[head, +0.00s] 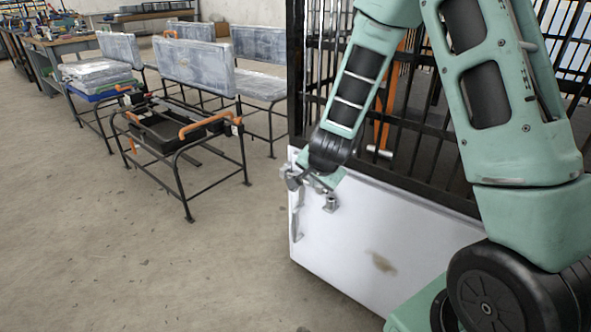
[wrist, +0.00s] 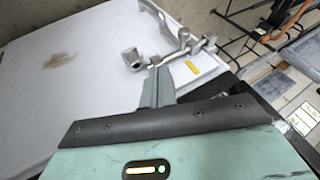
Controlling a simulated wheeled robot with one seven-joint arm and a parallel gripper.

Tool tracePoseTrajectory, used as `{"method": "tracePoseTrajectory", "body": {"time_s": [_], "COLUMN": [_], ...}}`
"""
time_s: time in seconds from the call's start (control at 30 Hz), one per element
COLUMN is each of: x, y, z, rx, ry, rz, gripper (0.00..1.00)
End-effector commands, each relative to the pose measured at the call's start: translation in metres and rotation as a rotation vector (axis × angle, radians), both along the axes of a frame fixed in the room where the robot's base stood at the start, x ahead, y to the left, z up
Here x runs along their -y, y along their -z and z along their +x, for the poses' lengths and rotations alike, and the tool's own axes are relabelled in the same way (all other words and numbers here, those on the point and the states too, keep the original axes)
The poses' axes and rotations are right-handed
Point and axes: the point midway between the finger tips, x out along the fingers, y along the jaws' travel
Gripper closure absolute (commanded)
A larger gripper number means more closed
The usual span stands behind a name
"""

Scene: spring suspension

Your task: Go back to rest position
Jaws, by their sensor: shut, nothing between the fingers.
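My gripper (head: 312,183) is at the upper left corner of a white door panel (head: 375,245). It is shut, and I see nothing held in it. In the head view a metal handle (head: 298,222) is on the panel's left edge, just below my gripper, and a small metal knob (head: 330,203) is at its lower right. In the wrist view the teal gripper end (wrist: 157,88) points toward the metal fittings (wrist: 168,58) over the white panel (wrist: 70,70). I cannot tell whether the fingers touch the fittings.
Dark vertical bars (head: 408,150) rise above the panel. A black metal frame with orange handles (head: 195,127) stands on the floor at the left. Behind it are grey-backed benches (head: 198,65) and a cluttered workbench (head: 62,42). The concrete floor (head: 130,260) at front left is clear.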

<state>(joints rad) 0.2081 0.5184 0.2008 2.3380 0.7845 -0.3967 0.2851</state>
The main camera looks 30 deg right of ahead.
Motion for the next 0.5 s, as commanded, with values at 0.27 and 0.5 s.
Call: {"method": "tracePoseTrajectory", "body": {"time_s": [0.27,0.5], "x": [-0.011,-0.129], "y": [-0.004,-0.040], "z": [0.000,-0.035], "rx": [-0.004,-0.081], "ry": [-0.037,-0.496], "rz": [0.006,0.046], "gripper": [1.00,1.00]}}
